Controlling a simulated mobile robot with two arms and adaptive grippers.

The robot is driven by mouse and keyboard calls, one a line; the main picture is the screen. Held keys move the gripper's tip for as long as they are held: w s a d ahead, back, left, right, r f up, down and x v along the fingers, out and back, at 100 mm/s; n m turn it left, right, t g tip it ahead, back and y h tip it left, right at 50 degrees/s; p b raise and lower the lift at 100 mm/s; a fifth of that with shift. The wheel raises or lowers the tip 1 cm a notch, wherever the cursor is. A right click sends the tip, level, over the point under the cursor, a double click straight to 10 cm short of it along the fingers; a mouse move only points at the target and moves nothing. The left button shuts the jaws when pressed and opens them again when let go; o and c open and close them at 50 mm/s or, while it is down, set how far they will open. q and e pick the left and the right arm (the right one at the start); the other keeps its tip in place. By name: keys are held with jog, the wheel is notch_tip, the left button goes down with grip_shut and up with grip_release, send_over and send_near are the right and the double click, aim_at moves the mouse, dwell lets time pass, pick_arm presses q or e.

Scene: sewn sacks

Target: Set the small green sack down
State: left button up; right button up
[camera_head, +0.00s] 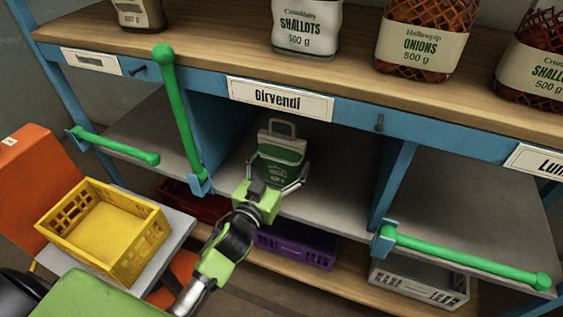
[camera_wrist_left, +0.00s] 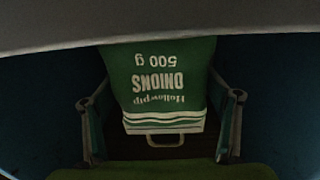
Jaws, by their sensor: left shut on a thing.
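The small green sack (camera_head: 280,160) has a pale band and a loop handle at its top, and stands roughly upright in the compartment labelled Girvendi. My left gripper (camera_head: 278,182) is shut on the sack, with one finger on each side. In the left wrist view, the sack (camera_wrist_left: 165,80) reads "Onions 500 g" upside down, between the two fingers of the gripper (camera_wrist_left: 164,108). Whether its base touches the grey shelf (camera_head: 330,190) cannot be told. My right gripper is not in view.
A blue divider (camera_head: 394,185) and a raised green bar (camera_head: 180,115) flank the compartment. Green bars (camera_head: 465,257) and (camera_head: 115,146) cross the neighbouring bays. Larger sacks (camera_head: 306,28) stand on the wooden top. A yellow crate (camera_head: 105,230) is at left, a purple crate (camera_head: 297,248) below.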

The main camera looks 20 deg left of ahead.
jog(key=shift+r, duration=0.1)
pick_arm(q)
jog(key=o, duration=1.6)
jog(key=shift+f, duration=0.1)
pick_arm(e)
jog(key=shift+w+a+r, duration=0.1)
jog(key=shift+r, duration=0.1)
pick_arm(q)
jog(key=shift+a, duration=0.1)
